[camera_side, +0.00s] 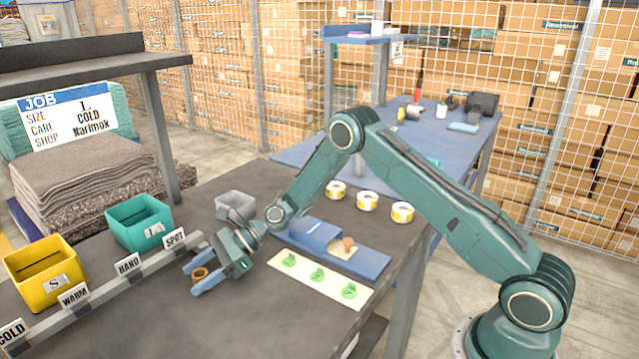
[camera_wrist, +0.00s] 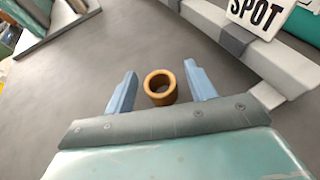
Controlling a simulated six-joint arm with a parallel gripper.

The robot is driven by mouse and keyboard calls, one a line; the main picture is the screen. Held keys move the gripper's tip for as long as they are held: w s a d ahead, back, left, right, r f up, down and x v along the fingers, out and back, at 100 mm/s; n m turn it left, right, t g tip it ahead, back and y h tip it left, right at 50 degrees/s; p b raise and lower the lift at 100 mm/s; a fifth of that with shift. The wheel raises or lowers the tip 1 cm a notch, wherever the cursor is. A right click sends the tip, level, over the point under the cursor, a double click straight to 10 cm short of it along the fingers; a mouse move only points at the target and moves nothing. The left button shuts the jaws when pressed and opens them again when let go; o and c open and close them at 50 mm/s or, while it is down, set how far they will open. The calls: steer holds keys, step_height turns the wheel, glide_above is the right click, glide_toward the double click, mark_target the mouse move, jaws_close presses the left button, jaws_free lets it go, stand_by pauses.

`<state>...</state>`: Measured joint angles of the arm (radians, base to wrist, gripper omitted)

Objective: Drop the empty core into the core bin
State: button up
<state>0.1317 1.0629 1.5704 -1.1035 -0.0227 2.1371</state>
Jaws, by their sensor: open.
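The empty core (camera_side: 199,275) is a short brown hollow tube with its open end up, apparently standing on the dark table. It also shows in the wrist view (camera_wrist: 160,98). My gripper (camera_side: 192,280) is low over the table with its blue fingers open. In the wrist view my gripper (camera_wrist: 160,75) has one finger on each side of the core, with a visible gap on both sides. A small grey bin (camera_side: 235,207) stands behind my gripper; I see no label that marks it as the core bin, and its inside is partly hidden.
A grey rail (camera_side: 150,268) with COLD, WARM, HAND and SPOT signs runs close to my gripper. Teal (camera_side: 140,222) and yellow (camera_side: 42,272) bins stand beyond it. A blue dispenser (camera_side: 330,245), a card with green stickers (camera_side: 318,280) and three label rolls (camera_side: 367,201) lie to the right.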

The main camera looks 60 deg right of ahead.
steer(key=c, duration=1)
steer(key=shift+r, duration=0.2)
step_height(320, 180, up, 20)
steer(key=shift+f, duration=0.15)
stand_by(0.5)
